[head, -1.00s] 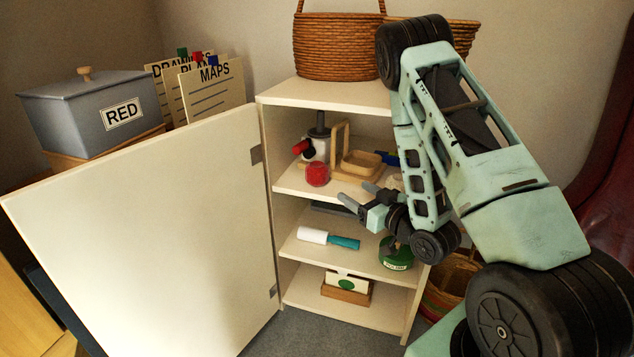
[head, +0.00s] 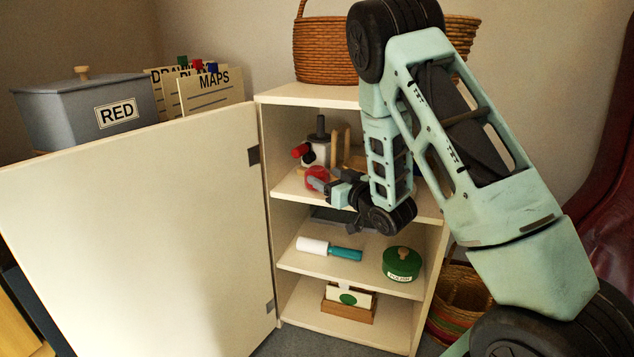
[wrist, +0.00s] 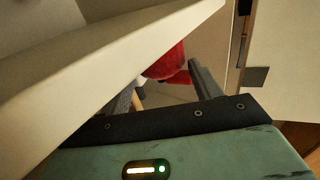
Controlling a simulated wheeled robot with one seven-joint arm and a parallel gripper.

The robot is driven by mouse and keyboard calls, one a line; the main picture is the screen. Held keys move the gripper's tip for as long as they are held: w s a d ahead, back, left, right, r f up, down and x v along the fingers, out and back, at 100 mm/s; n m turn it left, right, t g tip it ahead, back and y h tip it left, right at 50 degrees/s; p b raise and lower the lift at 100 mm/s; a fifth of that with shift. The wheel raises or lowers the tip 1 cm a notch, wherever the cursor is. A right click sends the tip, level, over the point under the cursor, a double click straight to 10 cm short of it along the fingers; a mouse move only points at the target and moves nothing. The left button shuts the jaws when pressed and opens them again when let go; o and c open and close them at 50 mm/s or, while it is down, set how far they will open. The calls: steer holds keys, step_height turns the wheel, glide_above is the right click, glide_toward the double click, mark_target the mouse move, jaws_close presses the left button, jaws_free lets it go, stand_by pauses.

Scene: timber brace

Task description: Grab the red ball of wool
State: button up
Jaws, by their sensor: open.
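The red ball of wool (head: 314,173) sits on the upper shelf of the open cabinet, near its front left. My gripper (head: 319,182) is open at the shelf's front edge, and its fingers overlap the ball and hide part of it in the head view. In the wrist view the ball (wrist: 167,62) shows just beyond and between my two open fingers (wrist: 162,77). Part of it is hidden behind a pale board. I cannot tell whether a finger touches it.
A grinder-like item with a red part (head: 302,151) stands behind the ball. A pale board (wrist: 110,75) runs close beside my fingers in the wrist view. The open cabinet door (head: 150,230) is at the left. A white-and-teal roller (head: 330,249) and green tin (head: 401,263) lie below.

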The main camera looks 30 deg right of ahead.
mark_target(324, 174)
steer(key=w, duration=0.1)
steer(key=w+b, duration=0.1)
steer(key=w, duration=0.2)
steer(key=shift+w+a+f+b, duration=0.15)
steer(key=shift+w+a+b, duration=0.1)
steer(key=shift+b, duration=0.1)
steer(key=c, duration=0.6)
steer(key=shift+c, duration=0.2)
steer(key=shift+r+p, duration=0.4)
steer(key=shift+r, duration=0.05)
steer(key=s+d+p, duration=0.1)
steer(key=s+p, duration=1)
steer(key=s, duration=0.7)
steer(key=shift+d+r+p, duration=0.2)
steer(key=shift+r+p, duration=0.1)
steer(key=shift+p, duration=0.1)
